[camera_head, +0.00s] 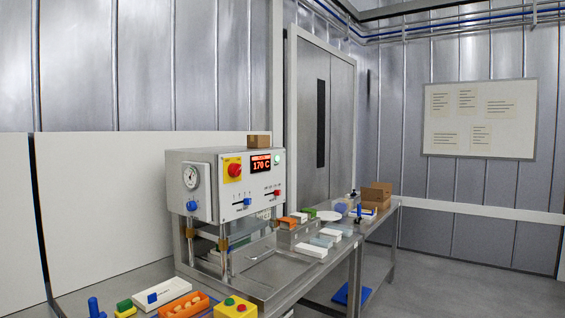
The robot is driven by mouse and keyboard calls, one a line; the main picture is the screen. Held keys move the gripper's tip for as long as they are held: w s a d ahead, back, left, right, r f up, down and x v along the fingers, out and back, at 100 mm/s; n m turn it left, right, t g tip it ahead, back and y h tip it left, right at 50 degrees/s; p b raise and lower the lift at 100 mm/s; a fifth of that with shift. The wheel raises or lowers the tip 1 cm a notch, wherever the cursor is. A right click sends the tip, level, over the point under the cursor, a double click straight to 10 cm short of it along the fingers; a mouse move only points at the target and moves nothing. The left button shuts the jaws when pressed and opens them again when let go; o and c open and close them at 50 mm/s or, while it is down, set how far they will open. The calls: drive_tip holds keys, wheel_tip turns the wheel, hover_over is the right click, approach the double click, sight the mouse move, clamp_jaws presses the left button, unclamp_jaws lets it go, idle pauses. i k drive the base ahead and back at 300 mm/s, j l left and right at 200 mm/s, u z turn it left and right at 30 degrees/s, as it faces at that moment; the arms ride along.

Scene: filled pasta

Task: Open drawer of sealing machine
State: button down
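The sealing machine (210,168) stands on a steel bench left of the centre. It is a white box with a round gauge (191,176), a red knob on a yellow plate (233,169), a red display reading 170 C (261,163) and blue and red sliders. My gripper is not in view.
Small white, green and orange items and a grey box crowd the bench to the machine's right. In front lie a white block (162,294), an orange tray (184,306) and a yellow button box (236,307). Cardboard boxes (376,192) stand farther back. Grey floor (450,270) is open at right.

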sight(240, 259)
drive_tip(key=i+j+z, duration=0.45)
drive_tip(key=i+j, duration=0.25)
drive_tip(key=i, duration=0.1)
